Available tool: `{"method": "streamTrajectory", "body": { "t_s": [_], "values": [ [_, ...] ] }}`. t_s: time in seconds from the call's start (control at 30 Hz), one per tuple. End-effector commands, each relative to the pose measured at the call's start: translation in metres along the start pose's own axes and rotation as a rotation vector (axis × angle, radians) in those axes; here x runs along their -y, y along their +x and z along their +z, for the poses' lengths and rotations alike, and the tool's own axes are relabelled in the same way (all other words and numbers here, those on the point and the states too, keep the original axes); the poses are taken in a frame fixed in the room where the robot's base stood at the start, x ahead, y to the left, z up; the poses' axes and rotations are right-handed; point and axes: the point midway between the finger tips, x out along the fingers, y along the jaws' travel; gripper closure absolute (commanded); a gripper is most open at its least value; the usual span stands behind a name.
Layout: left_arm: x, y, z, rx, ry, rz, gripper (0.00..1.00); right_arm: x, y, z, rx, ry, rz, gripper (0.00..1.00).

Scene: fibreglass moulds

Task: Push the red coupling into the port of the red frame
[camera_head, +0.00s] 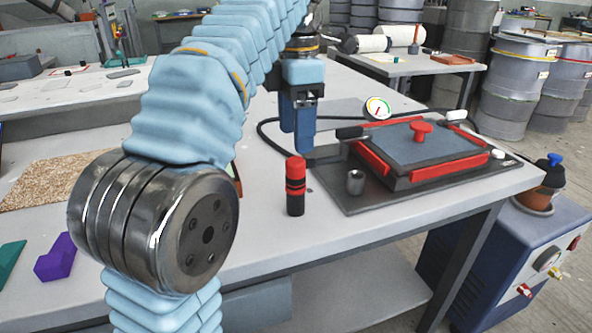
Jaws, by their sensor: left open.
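The red coupling (296,186), a short cylinder with a red upper part and a black lower part, stands upright on the white table. The red frame (372,160) surrounds a grey panel on a dark base plate at the table's right end. A small open metal cup (355,182) stands at the plate's near left corner; I cannot tell if it is the port. My left gripper (297,138) points down with blue fingers, open, behind the coupling and apart from it, left of the frame. My right gripper is not in view.
A pressure gauge (377,108) and a black hose (268,136) lie behind and around the frame. A red knob (421,130) sits on the panel. My sleeved arm hides much of the table's left part. The table (270,225) is clear around the coupling.

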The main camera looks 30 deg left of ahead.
Motion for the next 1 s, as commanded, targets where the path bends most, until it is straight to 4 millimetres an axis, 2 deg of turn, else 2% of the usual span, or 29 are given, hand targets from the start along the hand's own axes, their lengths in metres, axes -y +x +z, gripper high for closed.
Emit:
{"method": "streamTrajectory", "body": {
  "t_s": [0.47, 0.6, 0.7, 1.0],
  "values": [
    [0.0, 0.028, -0.001, 0.002, 0.004, -0.003, 0.34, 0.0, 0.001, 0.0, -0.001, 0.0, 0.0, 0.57],
    [0.001, 0.052, -0.001, 0.0, 0.003, -0.002, 0.34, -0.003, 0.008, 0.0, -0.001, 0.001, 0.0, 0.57],
    [0.0, 0.071, 0.0, -0.001, -0.001, -0.001, 0.34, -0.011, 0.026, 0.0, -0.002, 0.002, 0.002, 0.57],
    [0.0, 0.09, 0.0, -0.001, -0.001, -0.001, 0.34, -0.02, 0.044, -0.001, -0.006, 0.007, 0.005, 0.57]
  ]
}}
